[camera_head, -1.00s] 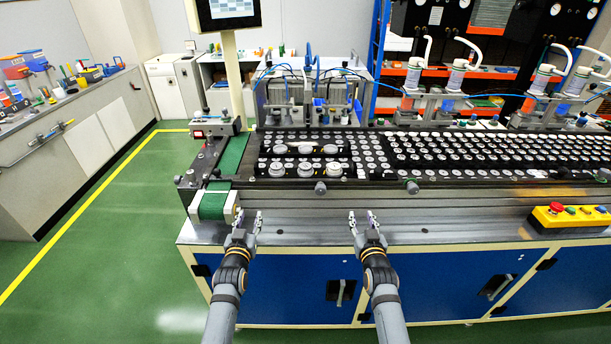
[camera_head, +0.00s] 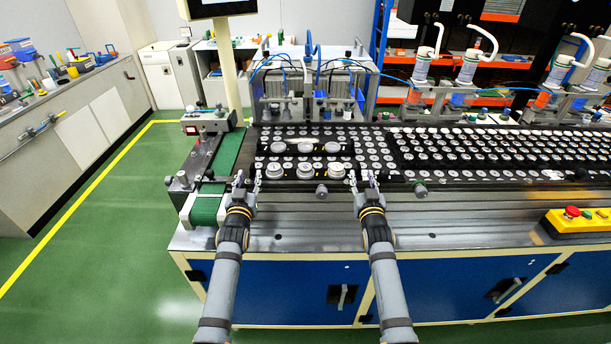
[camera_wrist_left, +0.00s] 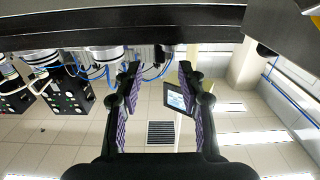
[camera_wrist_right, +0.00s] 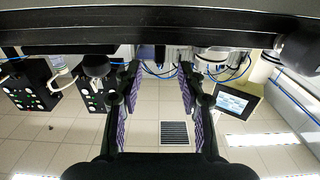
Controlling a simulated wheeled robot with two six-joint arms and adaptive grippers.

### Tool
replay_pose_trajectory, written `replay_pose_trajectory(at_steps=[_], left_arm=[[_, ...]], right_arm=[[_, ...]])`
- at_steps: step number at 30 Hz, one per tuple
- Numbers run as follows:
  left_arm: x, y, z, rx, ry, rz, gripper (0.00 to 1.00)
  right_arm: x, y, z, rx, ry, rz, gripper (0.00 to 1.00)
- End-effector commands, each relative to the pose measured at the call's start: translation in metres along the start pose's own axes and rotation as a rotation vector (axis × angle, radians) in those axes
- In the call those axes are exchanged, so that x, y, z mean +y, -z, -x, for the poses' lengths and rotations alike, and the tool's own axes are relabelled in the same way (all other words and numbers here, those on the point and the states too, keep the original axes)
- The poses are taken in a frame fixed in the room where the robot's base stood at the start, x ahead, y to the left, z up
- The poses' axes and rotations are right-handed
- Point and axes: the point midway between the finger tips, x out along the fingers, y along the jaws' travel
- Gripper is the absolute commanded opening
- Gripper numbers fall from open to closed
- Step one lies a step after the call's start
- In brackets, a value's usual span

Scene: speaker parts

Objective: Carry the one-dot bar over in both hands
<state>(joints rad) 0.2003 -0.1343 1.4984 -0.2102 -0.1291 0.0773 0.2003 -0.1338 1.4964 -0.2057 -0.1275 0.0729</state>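Two black bars with large silver discs lie one behind the other at the left end of the part-covered line in the head view. Dots are too small to make out, so I cannot tell which is the one-dot bar. My left gripper (camera_head: 248,183) is open and empty, in front of the bars' left end. My right gripper (camera_head: 364,182) is open and empty, in front and to the right of the bars. Both wrist views show nothing between the fingers.
The line's steel front edge (camera_head: 320,215) runs below the grippers. A green belt (camera_head: 206,207) lies to the left. Rows of small discs on black trays (camera_head: 480,150) fill the right. A yellow control box (camera_head: 580,221) stands at the far right front.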

Motion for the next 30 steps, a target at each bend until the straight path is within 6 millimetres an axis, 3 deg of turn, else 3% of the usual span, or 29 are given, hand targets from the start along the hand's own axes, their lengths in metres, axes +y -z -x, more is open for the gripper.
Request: replay_pose_trajectory(at_steps=[5, 10, 27, 30], left_arm=[[-0.001, 0.002, -0.037, 0.001, 0.0, -0.004, 0.4], [-0.001, 0.001, -0.052, 0.001, 0.002, -0.004, 0.4], [0.0, 0.0, -0.064, 0.0, -0.001, 0.0, 0.4], [0.0, 0.0, -0.063, 0.0, 0.0, 0.0, 0.26]], right_arm=[[0.0, 0.002, -0.037, 0.002, 0.0, 0.004, 0.4], [0.001, 0.001, -0.052, 0.001, -0.003, 0.002, 0.4], [0.0, 0.0, -0.064, 0.0, 0.0, 0.0, 0.4], [0.0, 0.0, -0.064, 0.0, 0.0, 0.0, 0.26]])
